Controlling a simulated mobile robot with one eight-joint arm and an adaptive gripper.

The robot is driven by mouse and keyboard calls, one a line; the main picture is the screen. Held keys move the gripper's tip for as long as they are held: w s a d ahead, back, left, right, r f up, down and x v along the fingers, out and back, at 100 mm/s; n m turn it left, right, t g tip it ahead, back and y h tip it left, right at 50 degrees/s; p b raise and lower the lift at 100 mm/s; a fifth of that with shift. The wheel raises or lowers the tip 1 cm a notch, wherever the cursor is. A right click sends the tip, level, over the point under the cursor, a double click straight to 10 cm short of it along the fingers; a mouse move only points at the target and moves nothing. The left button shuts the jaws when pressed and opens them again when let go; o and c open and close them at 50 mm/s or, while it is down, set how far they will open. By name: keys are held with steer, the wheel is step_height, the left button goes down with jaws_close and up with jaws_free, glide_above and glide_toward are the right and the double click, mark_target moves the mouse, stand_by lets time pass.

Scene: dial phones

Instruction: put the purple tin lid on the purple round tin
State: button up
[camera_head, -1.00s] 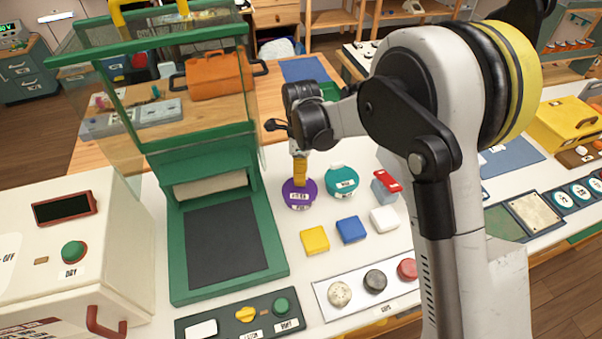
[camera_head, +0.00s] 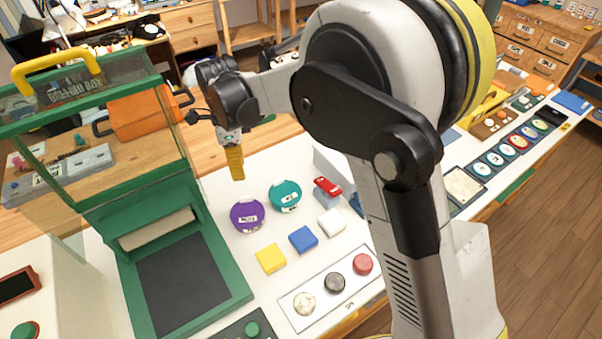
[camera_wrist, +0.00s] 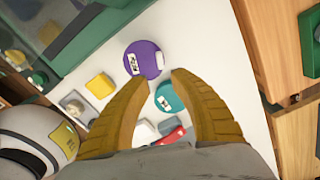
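The purple round tin (camera_head: 247,217) stands on the white tabletop with a purple round top and pale labels. It shows whole in the wrist view (camera_wrist: 143,59), just beyond my fingertips. The purple lid appears to be on the tin; I see no separate purple lid elsewhere, and the seam between them is too small to make out. My gripper (camera_head: 237,178) has yellow fingers and hangs above and behind the tin, clear of it. In the wrist view my gripper (camera_wrist: 159,80) is open, its fingertips apart with nothing between them.
A teal round tin (camera_head: 285,196) stands right of the purple one. Yellow (camera_head: 270,259), blue (camera_head: 303,239) and white (camera_head: 331,222) blocks lie in front. A red-topped item (camera_head: 327,186) is farther right. A green-framed machine (camera_head: 180,270) stands to the left.

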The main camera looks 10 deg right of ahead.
steer(key=s+d+r+n+t, duration=0.2)
steer(key=s+d+r+n, duration=0.25)
steer(key=d+r, duration=0.45)
steer(key=s+d+r+n+t, duration=0.2)
steer(key=s+d+n+t, duration=0.3)
steer(key=s+d+n, duration=0.8)
steer(key=s+d, duration=0.3)
steer(key=d, duration=0.2)
steer(key=shift+d+r, duration=0.15)
steer(key=shift+d, duration=0.05)
steer(key=shift+s, duration=0.1)
